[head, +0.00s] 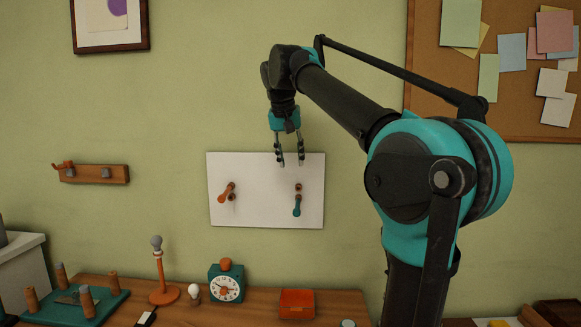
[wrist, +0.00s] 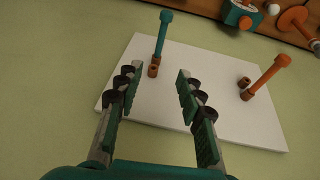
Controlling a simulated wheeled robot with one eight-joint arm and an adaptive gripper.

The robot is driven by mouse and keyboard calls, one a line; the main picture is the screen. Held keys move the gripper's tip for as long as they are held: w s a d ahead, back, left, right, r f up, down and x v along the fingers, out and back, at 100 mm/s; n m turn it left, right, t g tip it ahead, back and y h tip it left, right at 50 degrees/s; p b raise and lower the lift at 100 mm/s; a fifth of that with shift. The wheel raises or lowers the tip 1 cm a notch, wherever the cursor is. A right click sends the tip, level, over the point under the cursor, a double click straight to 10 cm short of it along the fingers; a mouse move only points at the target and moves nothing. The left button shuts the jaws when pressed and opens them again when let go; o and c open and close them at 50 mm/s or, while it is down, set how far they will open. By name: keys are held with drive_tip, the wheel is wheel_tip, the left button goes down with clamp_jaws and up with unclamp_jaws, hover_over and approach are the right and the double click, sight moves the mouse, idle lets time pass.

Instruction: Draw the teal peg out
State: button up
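The teal peg (head: 297,207) sticks out from the right half of a white board (head: 265,216) on the wall. In the wrist view the teal peg (wrist: 161,38) has a round knob at its free end, and its base is at a small wooden socket (wrist: 154,70). My gripper (head: 290,163) is open and empty, at the board's top edge, above the teal peg in the head view. In the wrist view the peg lies beyond the gap between my fingertips (wrist: 157,79), not between the fingers. How deep the peg sits is hidden.
An orange peg (head: 226,192) sticks out of the board's left half, beside another wooden socket (wrist: 244,82). Below stands a wooden table (head: 190,311) with a teal clock (head: 226,284), an orange stand (head: 160,272) and an orange box (head: 297,304).

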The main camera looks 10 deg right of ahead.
approach(297, 208)
drive_tip(key=w+d+f, duration=0.1)
drive_tip(key=w+f, duration=0.4)
drive_tip(key=w+d+f, duration=0.1)
drive_tip(key=w+f, duration=0.2)
drive_tip(key=shift+w+d+f, duration=0.15)
drive_tip(key=shift+d+f, duration=0.1)
drive_tip(key=shift+d, duration=0.05)
clamp_jaws()
idle(0.3)
drive_tip(key=shift+s+a, duration=0.2)
drive_tip(key=shift+s, duration=0.85)
drive_tip(key=shift+s+a, duration=0.25)
drive_tip(key=shift+s, duration=0.85)
